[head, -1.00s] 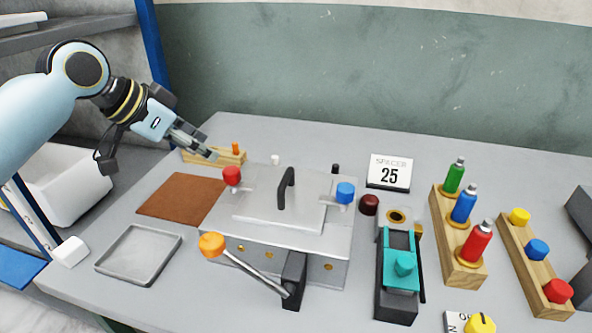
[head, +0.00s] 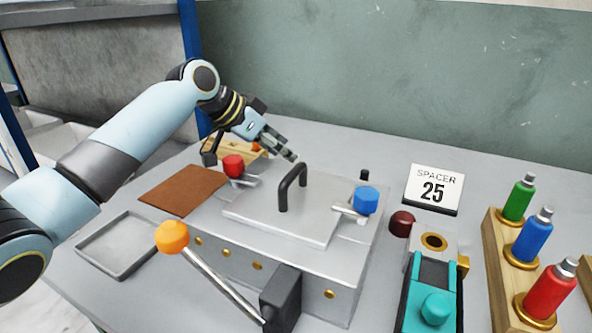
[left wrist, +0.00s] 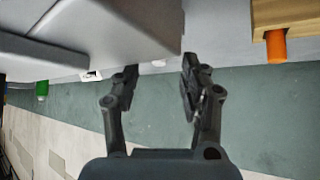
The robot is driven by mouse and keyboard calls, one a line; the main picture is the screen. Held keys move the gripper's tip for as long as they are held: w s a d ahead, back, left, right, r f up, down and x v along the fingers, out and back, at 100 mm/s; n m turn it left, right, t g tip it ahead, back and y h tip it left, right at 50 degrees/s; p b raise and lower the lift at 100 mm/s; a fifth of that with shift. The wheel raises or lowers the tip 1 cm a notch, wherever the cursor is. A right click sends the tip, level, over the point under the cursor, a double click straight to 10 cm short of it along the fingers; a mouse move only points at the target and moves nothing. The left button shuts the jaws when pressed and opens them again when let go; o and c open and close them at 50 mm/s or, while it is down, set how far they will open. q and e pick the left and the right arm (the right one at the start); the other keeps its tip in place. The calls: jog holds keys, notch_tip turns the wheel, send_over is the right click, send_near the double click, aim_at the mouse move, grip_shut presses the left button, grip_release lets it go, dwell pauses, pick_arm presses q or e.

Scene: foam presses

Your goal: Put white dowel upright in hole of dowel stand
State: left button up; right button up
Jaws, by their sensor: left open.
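The wooden dowel stand (head: 222,147) lies at the back left behind the press, partly hidden by my left arm. My left gripper (head: 289,155) is open and empty behind the press, right of the stand. In the left wrist view a small white piece, probably the white dowel (left wrist: 158,63), shows between and beyond the open fingers (left wrist: 160,78), partly hidden by the press. I cannot make it out in the head view. My right gripper is not in view.
The metal press (head: 265,225) with its black handle (head: 291,187) and red (head: 233,165) and blue (head: 366,199) knobs stands just in front of the gripper. A brown mat (head: 182,190) and grey tray (head: 115,243) lie left. A spacer sign (head: 433,188) stands right.

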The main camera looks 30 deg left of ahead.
pick_arm(q)
jog(key=x, duration=0.4)
jog(key=shift+f, duration=0.2)
jog(key=shift+s, duration=0.1)
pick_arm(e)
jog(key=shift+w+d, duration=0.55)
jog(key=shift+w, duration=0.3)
pick_arm(q)
jog(key=c, duration=0.9)
grip_shut()
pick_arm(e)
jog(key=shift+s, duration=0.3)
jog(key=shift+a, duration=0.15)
